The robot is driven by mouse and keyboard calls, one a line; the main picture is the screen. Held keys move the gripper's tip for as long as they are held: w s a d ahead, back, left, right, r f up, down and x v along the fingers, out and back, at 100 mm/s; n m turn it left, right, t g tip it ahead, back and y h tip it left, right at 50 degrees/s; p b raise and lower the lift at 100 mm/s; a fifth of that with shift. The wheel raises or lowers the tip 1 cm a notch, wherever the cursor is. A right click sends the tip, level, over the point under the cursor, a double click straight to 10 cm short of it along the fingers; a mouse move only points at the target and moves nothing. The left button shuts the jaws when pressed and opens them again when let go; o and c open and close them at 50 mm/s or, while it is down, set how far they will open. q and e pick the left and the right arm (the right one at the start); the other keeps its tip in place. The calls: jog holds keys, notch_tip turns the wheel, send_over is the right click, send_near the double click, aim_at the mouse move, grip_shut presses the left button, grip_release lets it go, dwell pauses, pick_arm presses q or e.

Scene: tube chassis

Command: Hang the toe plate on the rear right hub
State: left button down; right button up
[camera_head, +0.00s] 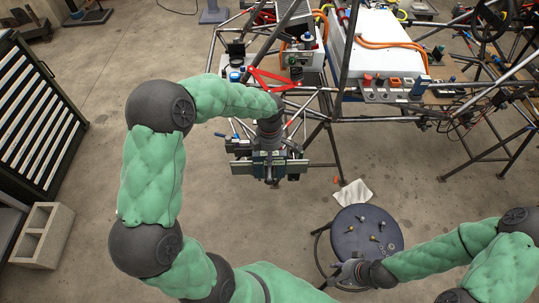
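My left arm comes in from the left and bends down at its dark wrist. Below the wrist is a wide grey-green plate-like piece with side bars (268,165), perhaps the toe plate. My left gripper overlaps this piece, and I cannot tell its fingers from it or whether it grips. The rear right hub is not clearly visible; the wrist covers part of the chassis corner below the red suspension arm (270,80). My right gripper (338,277) is low at the near edge of the round dark stool (346,243); its finger opening is too small to judge.
The tube chassis (345,60) fills the top right. Several small bolts or fittings lie on the stool. A white cloth (352,193) lies on the floor beside it. A drawer cabinet (35,115) and concrete block (42,235) stand left. Floor between the arms is mostly clear.

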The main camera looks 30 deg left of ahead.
pick_arm(q)
jog(key=shift+b, duration=0.35)
dwell(0.5)
jog(key=shift+f, duration=0.2)
dwell(0.4)
jog(key=shift+f+b, duration=0.35)
jog(key=shift+b, duration=0.15)
jog(key=shift+f+b, duration=1.4)
jog(key=shift+f, duration=0.3)
jog(key=shift+b, duration=0.35)
dwell(0.6)
jog(key=shift+f, duration=0.25)
dwell(0.3)
jog(key=shift+f+b, duration=0.35)
jog(key=shift+b, duration=0.15)
jog(key=shift+f+b, duration=0.55)
jog(key=shift+f, duration=0.15)
jog(key=shift+f+b, duration=0.3)
jog(key=shift+f, duration=0.05)
